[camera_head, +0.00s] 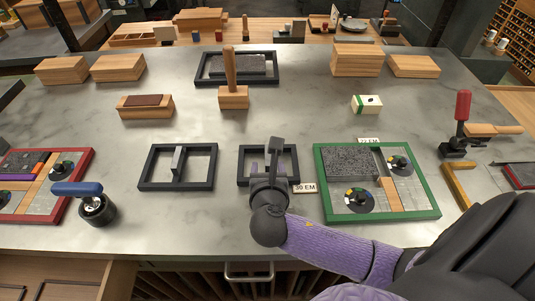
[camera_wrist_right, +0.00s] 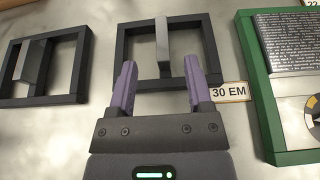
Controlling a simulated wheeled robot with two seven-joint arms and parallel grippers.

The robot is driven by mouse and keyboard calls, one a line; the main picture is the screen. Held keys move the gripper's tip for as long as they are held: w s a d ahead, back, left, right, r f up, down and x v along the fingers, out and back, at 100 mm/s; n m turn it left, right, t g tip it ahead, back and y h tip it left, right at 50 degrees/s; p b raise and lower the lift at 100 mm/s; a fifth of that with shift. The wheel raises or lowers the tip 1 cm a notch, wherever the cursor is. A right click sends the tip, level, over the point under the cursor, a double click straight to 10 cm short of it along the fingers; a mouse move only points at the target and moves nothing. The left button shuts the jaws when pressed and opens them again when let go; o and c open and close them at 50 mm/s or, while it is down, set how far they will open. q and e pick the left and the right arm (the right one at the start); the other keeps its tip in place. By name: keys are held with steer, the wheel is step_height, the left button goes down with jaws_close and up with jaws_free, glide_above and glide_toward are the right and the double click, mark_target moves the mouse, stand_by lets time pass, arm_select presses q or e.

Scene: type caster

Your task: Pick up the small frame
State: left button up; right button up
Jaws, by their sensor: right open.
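A small dark rectangular frame (camera_head: 296,163) lies on the grey stone top beside a "30 EM" label (camera_head: 305,188). A grey bar (camera_head: 275,146) stands up in it. The same frame (camera_wrist_right: 210,48) and its bar (camera_wrist_right: 162,42) show in the wrist view. My right gripper (camera_head: 269,172) is over the near side of this frame, with its two purple fingers (camera_wrist_right: 160,80) apart and nothing between them. The fingers hide part of the near rail. I cannot tell whether they touch it. A somewhat larger dark frame (camera_head: 144,168) with its own bar lies to the left.
A green-edged tray (camera_head: 322,185) lies close on the right, a red-edged tray (camera_head: 80,177) far left. A blue-handled tool (camera_head: 97,205) stands at the front left. A wooden mallet-like piece (camera_head: 233,96) and blocks are farther back. Stone between the two dark frames is bare.

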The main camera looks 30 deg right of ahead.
mark_target(268, 157)
steer(key=b+x, duration=0.1)
steer(key=x, duration=0.3)
steer(key=f+b+x, duration=0.1)
steer(key=x, duration=0.1)
steer(key=shift+s+f+b, duration=0.15)
steer(key=shift+s+b, duration=0.05)
steer(key=shift+b, duration=0.15)
steer(key=shift+w+d, duration=0.2)
steer(key=shift+w, duration=0.15)
arm_select(q)
steer(key=f, duration=0.2)
steer(key=a+f, duration=0.1)
steer(key=shift+s+f, duration=0.1)
steer(key=shift+s, duration=0.3)
arm_select(e)
jaws_close()
